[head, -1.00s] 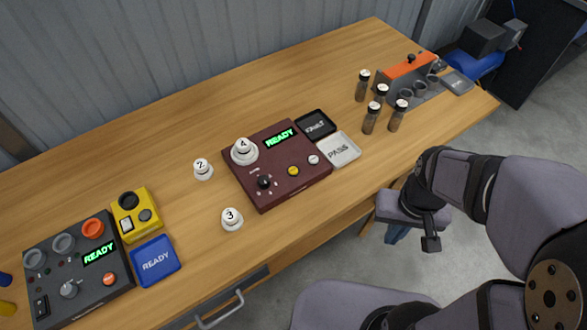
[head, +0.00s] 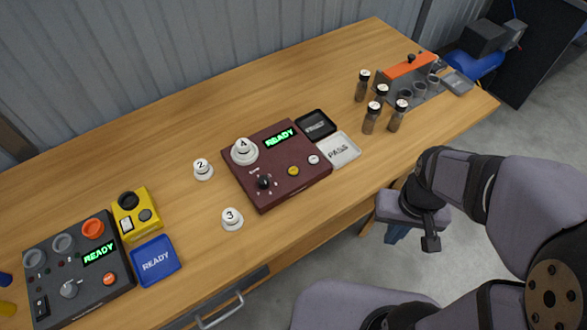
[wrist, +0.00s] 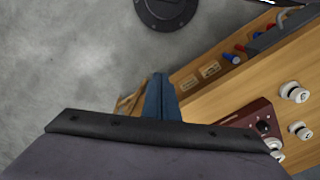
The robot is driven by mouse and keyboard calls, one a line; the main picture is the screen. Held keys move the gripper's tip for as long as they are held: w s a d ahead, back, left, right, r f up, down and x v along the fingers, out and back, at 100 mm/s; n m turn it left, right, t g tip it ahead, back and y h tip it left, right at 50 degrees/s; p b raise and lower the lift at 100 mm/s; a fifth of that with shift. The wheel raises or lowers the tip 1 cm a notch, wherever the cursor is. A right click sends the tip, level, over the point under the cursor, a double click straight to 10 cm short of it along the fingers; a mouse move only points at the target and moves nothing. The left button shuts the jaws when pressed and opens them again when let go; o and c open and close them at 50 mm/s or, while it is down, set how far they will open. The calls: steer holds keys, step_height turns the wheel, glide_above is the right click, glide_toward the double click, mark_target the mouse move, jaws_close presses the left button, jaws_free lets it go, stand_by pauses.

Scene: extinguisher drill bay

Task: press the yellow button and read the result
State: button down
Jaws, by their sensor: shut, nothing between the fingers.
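The yellow button (head: 293,171) is on top of a maroon tester box (head: 258,190) in the middle of the bench. The box's display (head: 280,138) reads READY in green. A white weight marked 4 (head: 243,149) stands on its round pad, and a black dial knob (head: 264,182) is near its front. My gripper (head: 391,239) hangs off the bench's front edge, to the right of and apart from the box. Its blue fingers are together and empty, also seen in the wrist view (wrist: 159,78). There the maroon box (wrist: 252,117) is partly hidden by my gripper's body.
Weights 2 (head: 203,169) and 3 (head: 232,218) stand left of the box. A black tray (head: 329,132) and a white PASS tray (head: 350,160) lie to its right. Several capped vials (head: 397,118) stand farther right. A grey READY device (head: 110,285) is at left.

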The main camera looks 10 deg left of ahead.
stand_by(0.8)
steer(key=s+a+n+g+h+p, duration=0.1)
steer(key=s+a+n+g+p, duration=0.2)
steer(key=s+a+n+p, duration=0.35)
steer(key=w+a+f+m+t+y, duration=0.1)
steer(key=w+a+f+m, duration=0.1)
steer(key=a, duration=0.3)
steer(key=w+a+f+m+t, duration=0.1)
steer(key=w+a+f+m, duration=0.15)
steer(key=a, duration=0.25)
steer(key=w+a+r+m+t+y, duration=0.1)
steer(key=w+a+r+m+t, duration=0.1)
steer(key=w+m, duration=0.4)
steer(key=w+a+r+m+t+y, duration=0.1)
steer(key=w+a+r+m+t, duration=0.2)
steer(key=w+m, duration=0.4)
steer(key=w+a+r+m+t+y, duration=0.2)
steer(key=w+m, duration=0.4)
steer(key=m, duration=0.4)
steer(key=shift+w+a+r+m+t+b, duration=0.25)
steer(key=shift+a+r+m+t+b, duration=0.3)
steer(key=shift+t, duration=0.55)
